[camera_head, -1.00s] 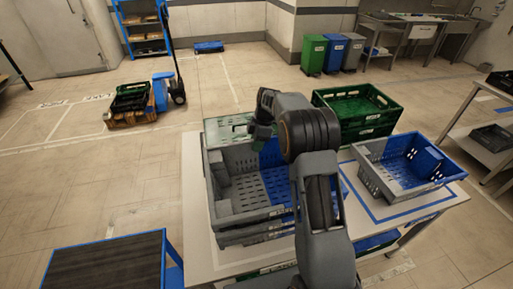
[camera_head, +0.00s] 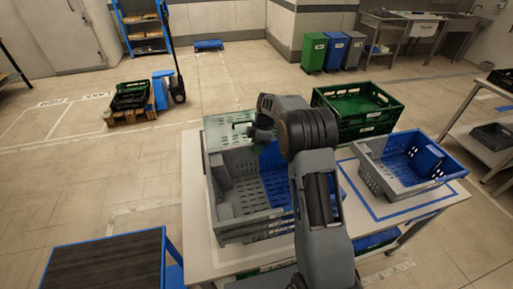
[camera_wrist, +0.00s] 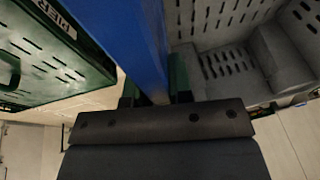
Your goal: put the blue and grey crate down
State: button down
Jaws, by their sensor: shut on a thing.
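The blue and grey crate (camera_head: 228,162) is at the left end of the white table, left of and partly behind my arm. Its left part is grey and its right part is blue. My gripper (camera_wrist: 155,97) is shut on its blue wall (camera_wrist: 143,35), and its grey inside (camera_wrist: 225,60) shows to the right in the wrist view. In the head view my arm hides much of the blue part and the fingertips. The crate looks level and low; I cannot tell whether its bottom touches what is beneath. A second blue and grey crate (camera_head: 375,177) stands on the right of the table.
A pale green crate wall (camera_head: 222,134) shows just behind the held crate. Green crates (camera_head: 350,125) stand behind the table, and one shows at left in the wrist view (camera_wrist: 60,60). Blue tape (camera_head: 415,210) outlines the right crate's place. A dark-topped cart (camera_head: 105,265) is front left.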

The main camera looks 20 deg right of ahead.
jog(key=c, duration=1)
grip_release()
jog(key=shift+r, duration=0.1)
